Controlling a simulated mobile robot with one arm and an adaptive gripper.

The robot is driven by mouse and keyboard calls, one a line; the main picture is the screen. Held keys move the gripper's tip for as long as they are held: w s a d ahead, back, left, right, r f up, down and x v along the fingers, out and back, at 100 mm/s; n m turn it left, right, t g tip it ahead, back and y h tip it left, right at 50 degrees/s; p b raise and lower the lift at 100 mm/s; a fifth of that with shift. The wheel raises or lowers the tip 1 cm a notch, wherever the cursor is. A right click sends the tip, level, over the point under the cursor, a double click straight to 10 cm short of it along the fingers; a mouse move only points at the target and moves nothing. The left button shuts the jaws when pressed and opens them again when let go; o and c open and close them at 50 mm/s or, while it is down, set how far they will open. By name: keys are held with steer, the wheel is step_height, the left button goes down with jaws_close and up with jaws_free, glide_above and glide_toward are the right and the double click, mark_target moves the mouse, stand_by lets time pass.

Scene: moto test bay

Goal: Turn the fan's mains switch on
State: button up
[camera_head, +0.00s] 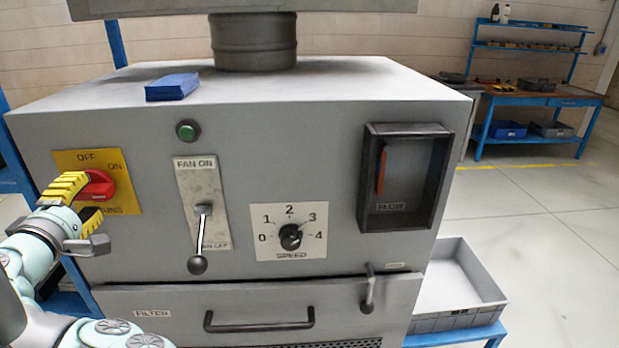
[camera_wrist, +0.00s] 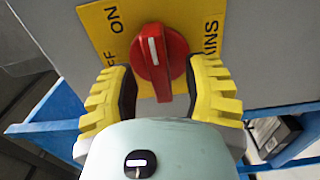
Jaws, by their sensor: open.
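The mains switch is a red rotary knob (camera_head: 97,185) on a yellow plate (camera_head: 130,199) at the left of the grey cabinet's front. In the wrist view, the knob (camera_wrist: 163,62) has a white mark pointing roughly up. On the yellow plate (camera_wrist: 100,17), ON is at its upper left, OFF to the left and MAINS to the right. My gripper (camera_head: 92,196) is open at the plate, and its yellow fingers partly hide the plate and knob. In the wrist view, the fingers of my gripper (camera_wrist: 160,84) flank the knob; contact cannot be told.
To the right are a FAN lever (camera_head: 202,235), its handle pointing down, a green button (camera_head: 187,130), a speed dial (camera_head: 290,237) and a flow gauge (camera_head: 436,160). A filter drawer handle (camera_head: 259,327) is below. A blue block (camera_head: 172,87) lies on top.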

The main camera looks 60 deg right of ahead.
steer(key=v, duration=1)
steer(key=shift+s+a, duration=0.1)
steer(key=shift+a, duration=0.05)
